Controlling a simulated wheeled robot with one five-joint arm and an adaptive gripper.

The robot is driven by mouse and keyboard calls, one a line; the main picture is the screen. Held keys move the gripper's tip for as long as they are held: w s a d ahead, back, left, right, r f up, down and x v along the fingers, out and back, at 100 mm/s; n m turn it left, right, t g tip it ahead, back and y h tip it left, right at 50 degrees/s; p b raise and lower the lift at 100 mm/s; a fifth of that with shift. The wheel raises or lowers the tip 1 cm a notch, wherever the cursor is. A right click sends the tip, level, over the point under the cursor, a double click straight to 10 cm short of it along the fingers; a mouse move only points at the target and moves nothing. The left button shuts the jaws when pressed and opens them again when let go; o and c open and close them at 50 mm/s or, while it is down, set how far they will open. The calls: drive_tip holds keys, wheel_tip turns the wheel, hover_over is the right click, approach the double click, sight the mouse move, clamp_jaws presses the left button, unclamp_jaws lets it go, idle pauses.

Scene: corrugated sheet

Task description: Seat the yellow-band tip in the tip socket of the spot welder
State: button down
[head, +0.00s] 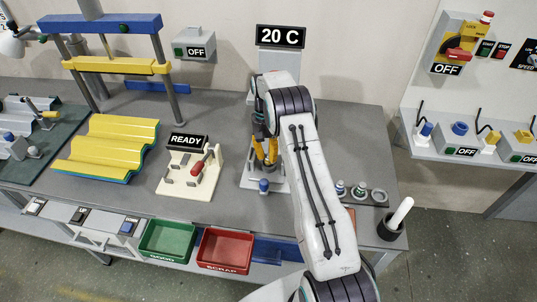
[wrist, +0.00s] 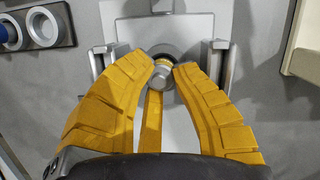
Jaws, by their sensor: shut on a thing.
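The spot welder (head: 281,62) stands at the back middle of the bench under a "20 C" sign. My gripper (head: 266,160) is low over its grey base, partly hidden by my arm. In the wrist view my yellow fingers (wrist: 163,75) are closed around the yellow-band tip (wrist: 160,72), a small grey piece with a yellow band at its far end. A dark round tip socket (wrist: 172,50) lies right behind the tip, in line with it. I cannot tell whether the tip is inside the socket or just in front of it.
A tip rack (head: 379,196) with other tips and an open ring is right of the welder; it also shows in the wrist view (wrist: 68,22). A blue knob (head: 263,186) is at the base's front. A READY fixture (head: 188,183) stands left, a dark cup (head: 391,229) right.

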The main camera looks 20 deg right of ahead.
drive_tip(key=shift+f, duration=0.1)
drive_tip(key=c, duration=1.1)
unclamp_jaws()
drive_tip(key=v, duration=0.6)
drive_tip(key=shift+d, duration=0.1)
drive_tip(key=shift+v, duration=0.75)
